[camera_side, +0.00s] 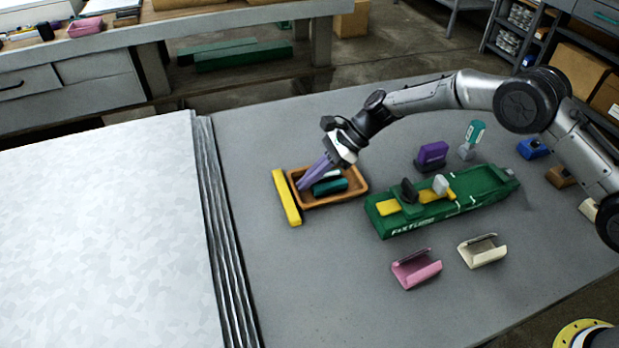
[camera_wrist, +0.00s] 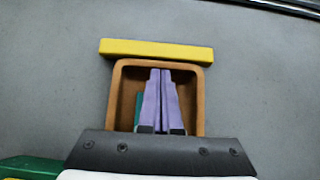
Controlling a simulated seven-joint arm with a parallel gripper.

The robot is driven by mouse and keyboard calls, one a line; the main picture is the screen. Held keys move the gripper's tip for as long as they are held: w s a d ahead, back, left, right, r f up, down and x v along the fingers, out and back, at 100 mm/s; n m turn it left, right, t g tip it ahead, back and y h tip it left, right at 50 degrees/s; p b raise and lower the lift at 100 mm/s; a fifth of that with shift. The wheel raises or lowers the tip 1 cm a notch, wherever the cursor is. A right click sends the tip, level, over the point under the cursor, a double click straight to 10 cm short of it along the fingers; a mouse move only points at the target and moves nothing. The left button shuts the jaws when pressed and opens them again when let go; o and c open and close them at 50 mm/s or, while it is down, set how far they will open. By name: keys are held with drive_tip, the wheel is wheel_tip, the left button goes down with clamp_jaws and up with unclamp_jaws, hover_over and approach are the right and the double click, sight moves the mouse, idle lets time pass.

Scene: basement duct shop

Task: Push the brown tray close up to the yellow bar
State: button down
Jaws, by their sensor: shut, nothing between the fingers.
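The brown tray (camera_side: 351,181) lies on the grey table, with a teal block (camera_side: 330,187) and a whitish piece inside it. The yellow bar (camera_side: 286,197) lies along the tray's left end in the side view, very near it. In the wrist view the yellow bar (camera_wrist: 157,50) runs across just beyond the far rim of the tray (camera_wrist: 201,100), with at most a thin gap; I cannot tell whether they touch. My gripper (camera_side: 302,186) is shut, its purple fingers reaching down into the tray near the bar-side wall. The fingers (camera_wrist: 160,72) hide part of the tray's inside.
A green fixture (camera_side: 400,225) stands right of the tray, with yellow and dark pieces on it. Pink (camera_side: 416,270) and cream (camera_side: 482,252) channels lie in front. A stack of sheet metal (camera_side: 110,230) is left of the bar, with bare table between.

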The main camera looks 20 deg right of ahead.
drive_tip(key=s+d+r+t, duration=0.1)
drive_tip(key=d+r, duration=0.4)
drive_tip(key=r, duration=0.6)
drive_tip(key=s+d+r+t, duration=0.1)
drive_tip(key=d+r, duration=0.5)
drive_tip(key=r, duration=0.5)
drive_tip(key=s+d+r+n+t+h, duration=0.2)
drive_tip(key=s+d+r+n, duration=0.3)
drive_tip(key=s+r, duration=0.5)
drive_tip(key=s+d+f+n+t+h, duration=0.1)
drive_tip(key=s+d+n+h, duration=0.1)
drive_tip(key=s+d, duration=0.5)
drive_tip(key=s+d+n+t+h, duration=0.1)
drive_tip(key=s+d+n, duration=0.1)
drive_tip(key=s, duration=0.8)
drive_tip(key=s+d+f+n+h, duration=0.4)
drive_tip(key=s+d+f+n, duration=0.3)
drive_tip(key=s+f+n, duration=0.2)
drive_tip(key=shift+f, duration=0.35)
